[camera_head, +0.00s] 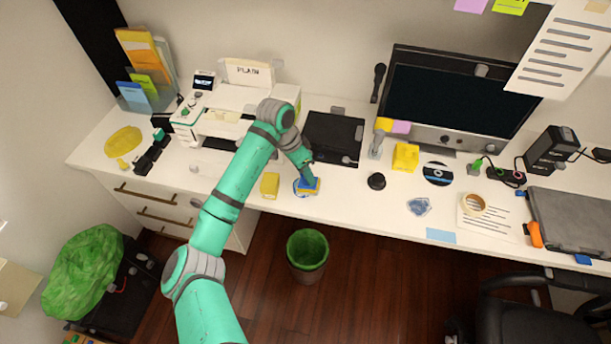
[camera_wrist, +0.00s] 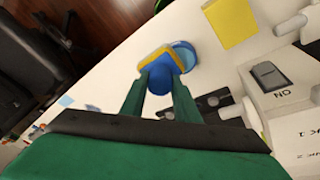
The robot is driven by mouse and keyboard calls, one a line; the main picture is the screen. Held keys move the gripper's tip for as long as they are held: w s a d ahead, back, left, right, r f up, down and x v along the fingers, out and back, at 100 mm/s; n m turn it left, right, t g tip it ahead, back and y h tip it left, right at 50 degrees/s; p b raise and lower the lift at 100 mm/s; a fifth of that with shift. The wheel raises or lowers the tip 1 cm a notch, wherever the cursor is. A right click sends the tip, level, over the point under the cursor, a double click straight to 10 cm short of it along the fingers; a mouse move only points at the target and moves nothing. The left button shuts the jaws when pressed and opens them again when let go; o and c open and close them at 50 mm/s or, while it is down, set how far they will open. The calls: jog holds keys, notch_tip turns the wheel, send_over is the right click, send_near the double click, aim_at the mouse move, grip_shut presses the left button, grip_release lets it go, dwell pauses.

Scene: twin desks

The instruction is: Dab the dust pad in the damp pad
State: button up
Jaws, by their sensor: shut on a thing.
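My gripper (camera_wrist: 158,88) is shut on the blue knob of the dust pad (camera_wrist: 152,62), a small yellow and blue pad. In the head view the dust pad (camera_head: 308,188) is under my gripper (camera_head: 307,178), near the front edge of the desk. A round, light-blue dish that looks like the damp pad (camera_wrist: 184,54) shows beside and partly beneath the dust pad. The dust pad overlaps it; I cannot tell whether they touch. Most of the damp pad is hidden by the dust pad and my gripper.
A black round object (camera_head: 376,181) is to the right. A green-lined bin (camera_head: 307,250) is below the desk edge.

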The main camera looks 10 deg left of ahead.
jog(key=shift+r, duration=3.25)
